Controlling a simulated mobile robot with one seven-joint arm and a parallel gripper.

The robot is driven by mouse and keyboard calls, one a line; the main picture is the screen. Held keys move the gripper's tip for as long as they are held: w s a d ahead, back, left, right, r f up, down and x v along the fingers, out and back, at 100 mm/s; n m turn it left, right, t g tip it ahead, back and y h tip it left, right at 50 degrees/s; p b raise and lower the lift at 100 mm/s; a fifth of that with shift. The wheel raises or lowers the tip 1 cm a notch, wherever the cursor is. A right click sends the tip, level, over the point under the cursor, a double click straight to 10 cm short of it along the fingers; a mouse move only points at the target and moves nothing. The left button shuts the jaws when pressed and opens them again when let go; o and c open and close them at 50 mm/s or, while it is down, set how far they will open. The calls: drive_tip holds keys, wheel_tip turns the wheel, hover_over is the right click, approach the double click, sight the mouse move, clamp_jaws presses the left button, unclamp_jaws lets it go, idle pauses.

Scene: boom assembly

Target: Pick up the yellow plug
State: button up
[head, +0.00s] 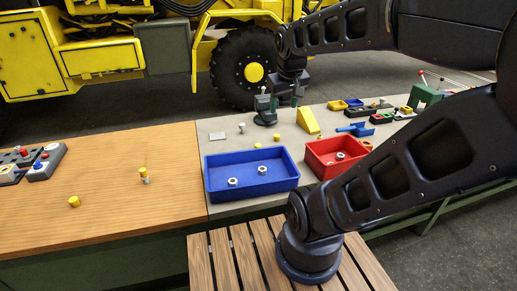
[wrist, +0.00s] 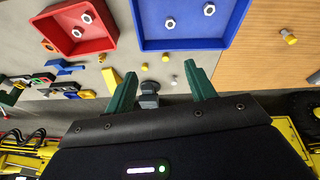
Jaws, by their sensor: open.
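Several small yellow pieces could be the yellow plug, and I cannot tell which it is. In the head view, one yellow piece (head: 74,202) lies on the wooden bench top, and a yellow-topped piece with a silver lower part (head: 144,173) stands farther back. Two more are on the grey top, one just behind the blue tray (head: 258,145) and one to its right (head: 277,137). The yellow-and-silver piece also shows in the wrist view (wrist: 289,38) at the upper right. My gripper (wrist: 160,72) is open with nothing between its green fingers, above the far part of the grey top.
A blue tray (head: 250,189) and a red tray (head: 320,152) hold hex nuts. A yellow wedge (head: 307,120) and a blue tool (head: 354,129) lie beyond. Grey button boxes (head: 47,162) stand at the left. The wooden bench's middle is mostly clear.

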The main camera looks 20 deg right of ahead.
drive_tip(key=w+f+n+g+h, duration=0.1)
drive_tip(key=w+f+n+g, duration=0.15)
drive_tip(key=w, duration=0.65)
drive_tip(key=n+g+h, duration=0.2)
drive_tip(key=n+h, duration=0.1)
drive_tip(key=n, duration=0.9)
hover_over(257, 145)
drive_tip(key=w+a, duration=0.1)
drive_tip(key=a, duration=0.3)
wheel_tip(257, 145, down, 24)
drive_tip(key=x, duration=1)
drive_tip(key=shift+s+d+f, duration=0.1)
drive_tip(key=shift+s+f, duration=0.05)
drive_tip(key=shift+f, duration=0.2)
drive_tip(key=shift+c, duration=0.4)
drive_tip(key=c, duration=1)
